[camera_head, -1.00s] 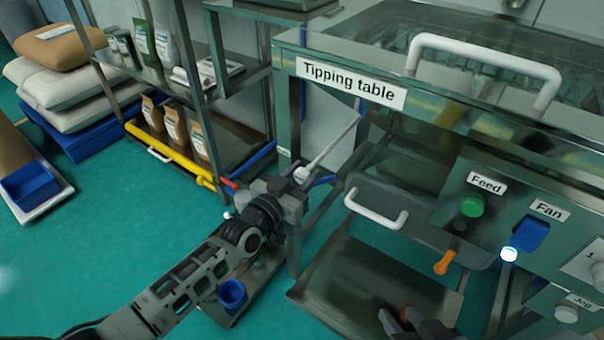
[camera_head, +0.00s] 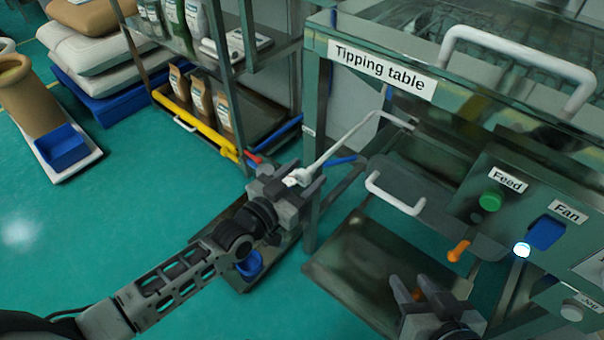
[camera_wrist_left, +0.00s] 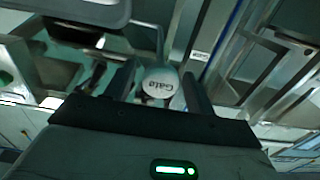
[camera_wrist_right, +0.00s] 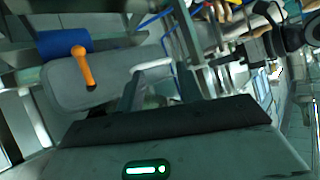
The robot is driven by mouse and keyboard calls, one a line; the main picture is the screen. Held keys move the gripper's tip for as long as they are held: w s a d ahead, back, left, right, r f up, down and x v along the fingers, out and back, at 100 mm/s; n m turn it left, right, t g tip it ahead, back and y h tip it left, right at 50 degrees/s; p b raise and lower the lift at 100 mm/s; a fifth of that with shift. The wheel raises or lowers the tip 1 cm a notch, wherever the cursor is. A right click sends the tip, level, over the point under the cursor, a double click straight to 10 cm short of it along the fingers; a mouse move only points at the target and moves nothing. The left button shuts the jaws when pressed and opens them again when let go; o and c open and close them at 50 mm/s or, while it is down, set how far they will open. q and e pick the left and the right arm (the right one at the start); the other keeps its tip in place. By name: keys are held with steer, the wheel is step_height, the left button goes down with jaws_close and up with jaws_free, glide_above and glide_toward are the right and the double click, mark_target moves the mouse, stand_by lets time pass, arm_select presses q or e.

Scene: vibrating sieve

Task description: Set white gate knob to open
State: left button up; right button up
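The white gate knob (camera_head: 298,177), at the end of a bent white rod (camera_head: 345,138), is beside the tipping table's front left leg. My left gripper (camera_head: 295,187) is shut on it, with a finger on each side. My right gripper (camera_head: 430,293) is open and empty, low in front of the machine. Its parted fingers (camera_wrist_right: 160,95) also show in the right wrist view.
A white-handled drawer (camera_head: 428,185) is close by. A shelf (camera_head: 250,110) stands behind left. A blue cup (camera_head: 249,264) sits low under my left arm.

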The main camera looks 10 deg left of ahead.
arm_select(q)
steer(key=p+v, duration=0.2)
steer(key=v, duration=1.4)
arm_select(e)
steer(key=shift+t, duration=0.4)
steer(key=r, duration=0.2)
steer(key=d+r, duration=0.1)
steer(key=r, duration=0.1)
steer(key=shift+s, duration=0.3)
steer(key=shift+f, duration=0.1)
arm_select(q)
steer(key=s+d+r+n+g+y+p, duration=0.3)
steer(key=r+p, duration=0.4)
steer(key=p, duration=0.3)
steer(key=shift+s+d+g+y, duration=0.55)
steer(key=shift+s+g+y, duration=0.3)
steer(key=shift+g, duration=0.35)
arm_select(e)
steer(key=shift+g+h, duration=0.4)
steer(key=shift+g, duration=0.1)
steer(key=r, duration=0.4)
steer(key=shift+d, duration=0.3)
